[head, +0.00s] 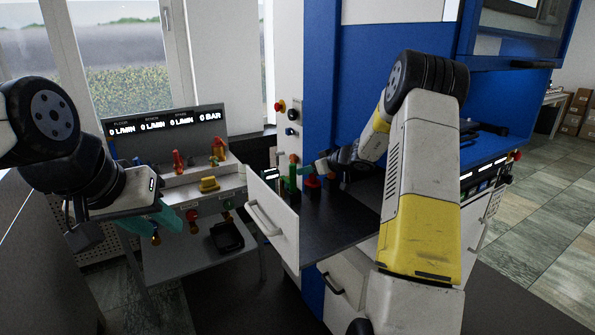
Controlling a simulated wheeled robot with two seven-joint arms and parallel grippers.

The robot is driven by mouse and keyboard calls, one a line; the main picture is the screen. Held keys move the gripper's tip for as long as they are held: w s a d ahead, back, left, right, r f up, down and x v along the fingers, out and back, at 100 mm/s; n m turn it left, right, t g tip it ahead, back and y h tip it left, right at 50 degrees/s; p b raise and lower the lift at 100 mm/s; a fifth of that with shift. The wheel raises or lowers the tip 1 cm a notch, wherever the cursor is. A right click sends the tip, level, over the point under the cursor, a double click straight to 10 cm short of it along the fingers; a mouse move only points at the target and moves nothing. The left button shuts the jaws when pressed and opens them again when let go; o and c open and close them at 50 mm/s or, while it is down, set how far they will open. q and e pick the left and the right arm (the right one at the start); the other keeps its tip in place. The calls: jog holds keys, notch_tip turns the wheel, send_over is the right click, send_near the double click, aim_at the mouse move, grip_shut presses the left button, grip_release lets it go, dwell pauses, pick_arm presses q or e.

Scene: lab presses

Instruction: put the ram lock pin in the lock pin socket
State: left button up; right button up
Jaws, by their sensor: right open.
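My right gripper (318,166) is open, over the dark tray of the pulled-out drawer, beside a green upright part (292,172). A small red part (312,183) stands just below its fingers. I cannot tell which of these, if either, is the ram lock pin, nor make out the lock pin socket. Whether the fingers touch either part is too small to tell. My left gripper (160,222), with teal fingers, is in front of the bench panel at the left; its finger gap is not clear.
The drawer (274,222) has a white front with a handle. A black tray (227,236) lies on the lower shelf. The blue cabinet (350,90) rises behind my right arm.

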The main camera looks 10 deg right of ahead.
jog(key=v, duration=1.1)
jog(key=s+a+r+g, duration=0.2)
jog(key=s+a+r, duration=0.3)
jog(key=s+a, duration=0.3)
jog(key=s+a+r+g, duration=0.2)
jog(key=s+a+r, duration=0.25)
jog(key=s, duration=0.45)
jog(key=s+m+h, duration=0.4)
jog(key=s+m, duration=0.1)
jog(key=s, duration=1.5)
jog(key=shift+d+f+m, duration=0.25)
jog(key=shift+d+m, duration=0.05)
jog(key=shift+d, duration=0.05)
jog(key=shift+c, duration=0.3)
